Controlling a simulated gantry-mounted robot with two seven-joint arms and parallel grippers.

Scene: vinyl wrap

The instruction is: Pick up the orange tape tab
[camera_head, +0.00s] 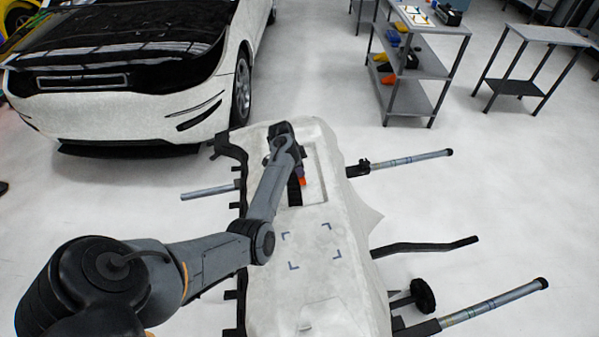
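A small orange piece (302,182), which looks like the orange tape tab, shows at the tip of my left gripper (299,173). It is over the recessed area of the white-wrapped panel (340,255). The gripper is small here and partly hidden by its own wrist, so I cannot tell whether its fingers are open or shut, or whether they touch the tab. My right gripper is not in view.
The panel lies on a stand with grey bars (410,160) sticking out at the sides. Blue corner marks (325,226) are on its surface. A white car (130,110) stands back left. A shelf cart (425,65) and a small table (550,35) stand back right. Open floor surrounds the stand.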

